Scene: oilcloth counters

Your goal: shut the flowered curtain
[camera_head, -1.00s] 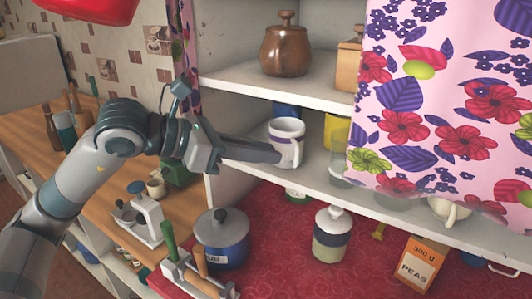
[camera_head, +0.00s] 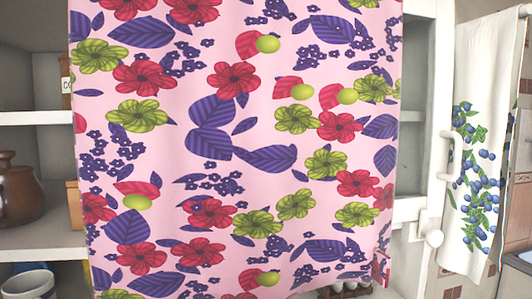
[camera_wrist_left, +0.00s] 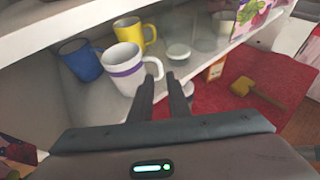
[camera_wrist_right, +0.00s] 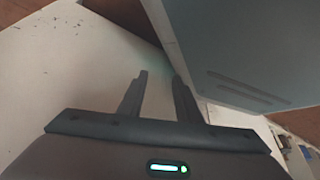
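The pink flowered curtain (camera_head: 235,150) hangs over the middle of the shelf unit in the head view. The bays to its left are uncovered. In the left wrist view a piece of the curtain (camera_wrist_left: 250,12) shows at the top right. My left gripper (camera_wrist_left: 160,80) is slightly open and empty, its fingertips close to a white mug with a purple band (camera_wrist_left: 122,68). Whether they touch the mug I cannot tell. My right gripper (camera_wrist_right: 159,77) is open and empty, near pale panels, with no curtain in its view. Neither gripper shows in the head view.
Blue (camera_wrist_left: 80,62) and yellow (camera_wrist_left: 130,32) mugs stand by the white one. A yellow mallet-like object (camera_wrist_left: 255,92) lies on the red surface below. A brown jug (camera_head: 18,192) stands on the left shelf. A white cloth with blue berries (camera_head: 482,150) hangs at right.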

